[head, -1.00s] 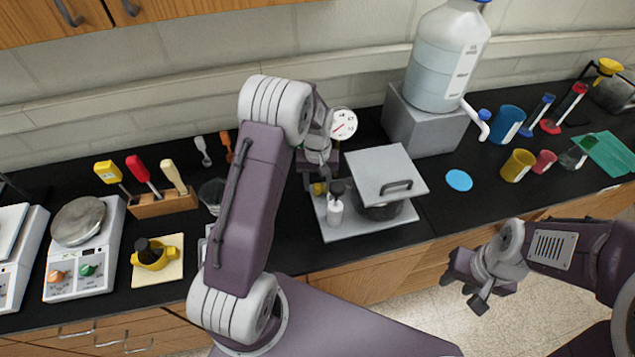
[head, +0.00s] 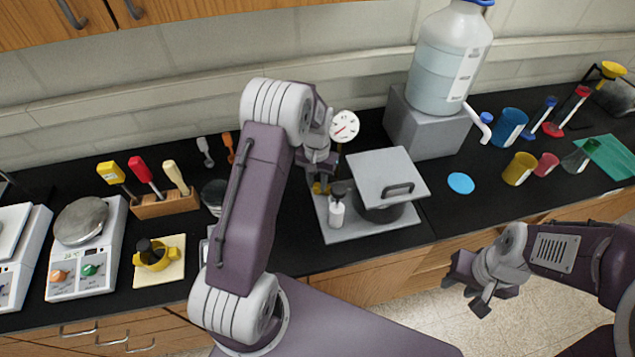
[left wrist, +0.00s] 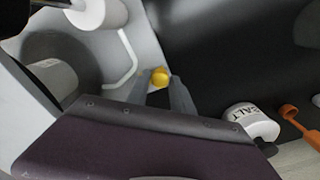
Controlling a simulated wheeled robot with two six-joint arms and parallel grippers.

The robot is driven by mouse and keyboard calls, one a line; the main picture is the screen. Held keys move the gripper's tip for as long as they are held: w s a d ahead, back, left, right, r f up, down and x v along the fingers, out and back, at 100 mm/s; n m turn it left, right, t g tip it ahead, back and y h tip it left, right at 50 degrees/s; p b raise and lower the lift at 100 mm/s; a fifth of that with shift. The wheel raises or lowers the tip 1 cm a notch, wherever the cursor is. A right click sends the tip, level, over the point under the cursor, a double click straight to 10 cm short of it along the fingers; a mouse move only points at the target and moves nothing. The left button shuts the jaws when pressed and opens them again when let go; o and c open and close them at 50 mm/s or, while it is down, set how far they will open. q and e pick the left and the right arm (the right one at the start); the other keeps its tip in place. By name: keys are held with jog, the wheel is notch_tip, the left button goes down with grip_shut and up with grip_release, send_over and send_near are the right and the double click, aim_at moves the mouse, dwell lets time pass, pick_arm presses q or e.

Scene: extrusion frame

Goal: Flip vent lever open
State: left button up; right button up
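A small round yellow knob (left wrist: 160,77), which may be the tip of the vent lever, shows between the fingertips of my left gripper (left wrist: 161,88) in the left wrist view. The fingers stand apart on either side of it; I cannot tell whether they touch it. In the head view a yellow part (head: 320,188) shows just below my left gripper (head: 322,180), at the left edge of a grey base plate (head: 370,227). The rest of the lever is hidden. My right gripper (head: 466,292) is empty, with its fingers apart, in front of the counter.
A dial gauge (head: 344,125) stands behind. A large jug (head: 447,65) sits on a grey block at right. A tool block (head: 165,203) and balance (head: 85,250) stand at left.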

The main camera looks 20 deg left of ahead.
aim_at(317, 185)
pick_arm(q)
jog(key=shift+o, duration=0.9)
jog(key=shift+r, duration=0.35)
notch_tip(317, 185, up, 8)
jog(key=b, duration=0.2)
jog(key=shift+r, duration=0.2)
jog(key=shift+s, duration=0.1)
